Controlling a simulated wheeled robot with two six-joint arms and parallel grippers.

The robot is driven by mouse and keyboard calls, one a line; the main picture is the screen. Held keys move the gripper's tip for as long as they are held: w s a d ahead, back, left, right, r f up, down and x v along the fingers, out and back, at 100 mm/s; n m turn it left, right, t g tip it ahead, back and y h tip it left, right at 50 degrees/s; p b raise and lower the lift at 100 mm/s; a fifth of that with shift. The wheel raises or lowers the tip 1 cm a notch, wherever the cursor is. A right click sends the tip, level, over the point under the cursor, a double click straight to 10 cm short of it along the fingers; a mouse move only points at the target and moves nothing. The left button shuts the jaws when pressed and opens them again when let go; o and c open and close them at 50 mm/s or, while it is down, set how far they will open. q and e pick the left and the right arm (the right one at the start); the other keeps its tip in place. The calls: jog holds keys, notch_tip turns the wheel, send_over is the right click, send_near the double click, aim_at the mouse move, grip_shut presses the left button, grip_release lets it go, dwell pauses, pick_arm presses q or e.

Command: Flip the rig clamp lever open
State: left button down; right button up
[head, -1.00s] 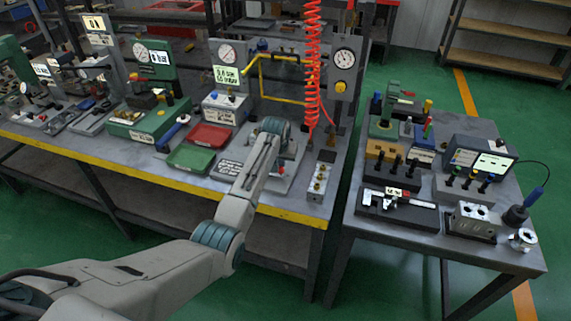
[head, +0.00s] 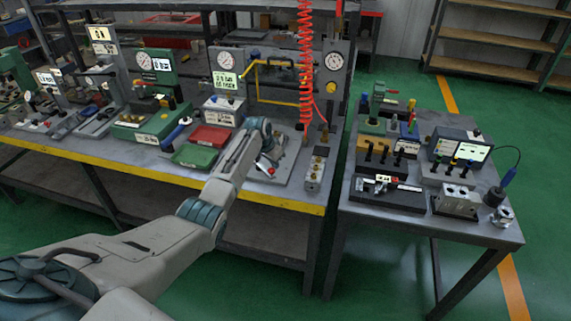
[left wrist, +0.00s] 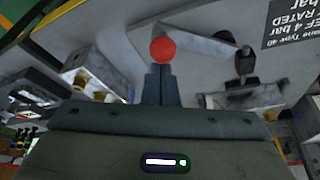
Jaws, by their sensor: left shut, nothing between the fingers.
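The clamp lever's red ball knob (left wrist: 163,50) is right in front of my left gripper (left wrist: 161,88) in the left wrist view. The grey lever bar (left wrist: 205,36) runs from near the knob to the right, towards a dark clamp part (left wrist: 243,62). My left fingers are shut and empty, their tips just below the knob in the picture; I cannot tell whether they touch it. In the head view the red knob (head: 271,170) shows beside my left wrist on the rig's grey base plate (head: 293,172). My left fingers are hidden there. My right gripper is out of view.
A valve block (head: 315,172) with brass fittings stands right of the plate. A red tray (head: 211,139) and a green tray (head: 196,155) lie to the left. A red coiled hose (head: 305,60) hangs above the bench. A second table (head: 345,205) stands to the right, across a gap.

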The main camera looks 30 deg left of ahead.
aim_at(270, 176)
pick_arm(q)
jog(key=shift+s+a+f+m+h, duration=0.15)
jog(key=shift+s+m+h, duration=0.1)
jog(key=shift+m, duration=0.35)
jog(key=shift+s+a+f+m+h, duration=0.1)
jog(key=shift+s+a+m+h, duration=0.1)
jog(key=shift+m, duration=0.4)
jog(key=shift+s+a+m, duration=0.1)
jog(key=shift+s+m, duration=0.15)
jog(key=shift+m, duration=0.15)
jog(key=shift+s+a+r+m+g+h, duration=0.1)
jog(key=shift+s+a+m+g+h, duration=0.2)
jog(key=shift+s+m, duration=0.3)
jog(key=shift+s+a+m, duration=0.25)
jog(key=shift+s+m, duration=0.05)
jog(key=shift+m, duration=0.3)
jog(key=shift+s+a, duration=0.15)
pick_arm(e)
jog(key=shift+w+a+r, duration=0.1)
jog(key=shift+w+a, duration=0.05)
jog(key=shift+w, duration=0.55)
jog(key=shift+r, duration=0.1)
